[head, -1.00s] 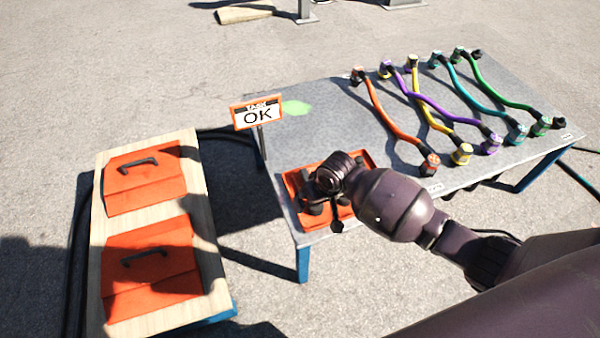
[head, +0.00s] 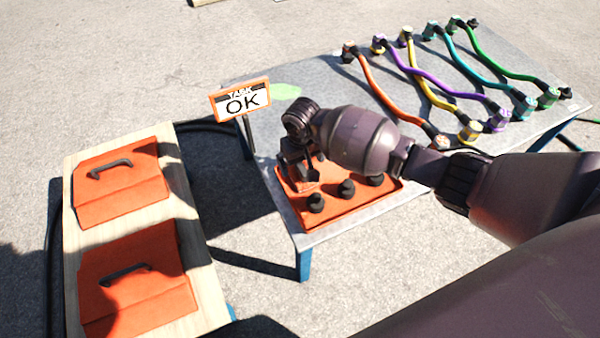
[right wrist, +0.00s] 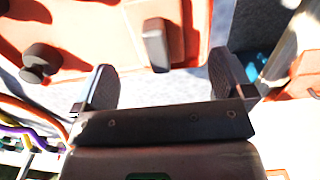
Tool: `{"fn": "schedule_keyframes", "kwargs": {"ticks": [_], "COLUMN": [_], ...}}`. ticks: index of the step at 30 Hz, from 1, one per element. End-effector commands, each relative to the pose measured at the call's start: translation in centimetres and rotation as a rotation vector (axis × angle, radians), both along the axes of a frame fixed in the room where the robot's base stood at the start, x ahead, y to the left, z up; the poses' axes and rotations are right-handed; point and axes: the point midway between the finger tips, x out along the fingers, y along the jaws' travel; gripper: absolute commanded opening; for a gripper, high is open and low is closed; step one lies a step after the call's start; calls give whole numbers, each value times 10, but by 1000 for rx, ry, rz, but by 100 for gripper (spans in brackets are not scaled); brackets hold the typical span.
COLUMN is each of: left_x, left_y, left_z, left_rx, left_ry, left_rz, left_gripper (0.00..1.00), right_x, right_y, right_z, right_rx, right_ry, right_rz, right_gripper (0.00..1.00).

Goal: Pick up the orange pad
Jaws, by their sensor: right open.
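An orange tray (head: 372,194) with several black knobs lies at the near left corner of the grey table. A smaller orange piece (head: 306,176) shows beneath my right gripper (head: 302,168), at the tray's left side; I cannot tell whether it is a separate pad. In the right wrist view, my right gripper (right wrist: 163,72) is open. A dark upright block (right wrist: 156,45) stands on an orange surface (right wrist: 110,32), in line with the gap between the fingers. I see no contact with the fingers. Two orange panels with black handles (head: 122,185) (head: 140,285) lie on a wooden bench. My left gripper is out of view.
The grey table (head: 330,100) carries several coloured cables, the orange one (head: 385,95) closest to my arm. A gap separates the table from the wooden bench (head: 190,225).

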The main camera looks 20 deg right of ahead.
Motion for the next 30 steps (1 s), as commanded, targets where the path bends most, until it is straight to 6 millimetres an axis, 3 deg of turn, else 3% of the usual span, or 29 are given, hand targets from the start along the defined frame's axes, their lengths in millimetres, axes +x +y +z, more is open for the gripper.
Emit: {"fn": "schedule_keyframes", "kwargs": {"ticks": [7, 16, 25, 30], "left_x": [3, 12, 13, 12], "left_y": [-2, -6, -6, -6], "left_z": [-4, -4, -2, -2], "left_rx": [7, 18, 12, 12], "left_ry": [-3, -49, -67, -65], "left_rz": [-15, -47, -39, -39], "left_gripper": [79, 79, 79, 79], "right_x": [0, -1, 4, 3], "right_y": [-2, -3, -3, -3], "right_z": [-17, -58, -55, -55], "right_rx": [-1, -1, 0, 0], "right_ry": [3, 9, -5, -4], "right_rz": [0, 1, 1, 1], "right_gripper": [99, 99, 99, 73]}}
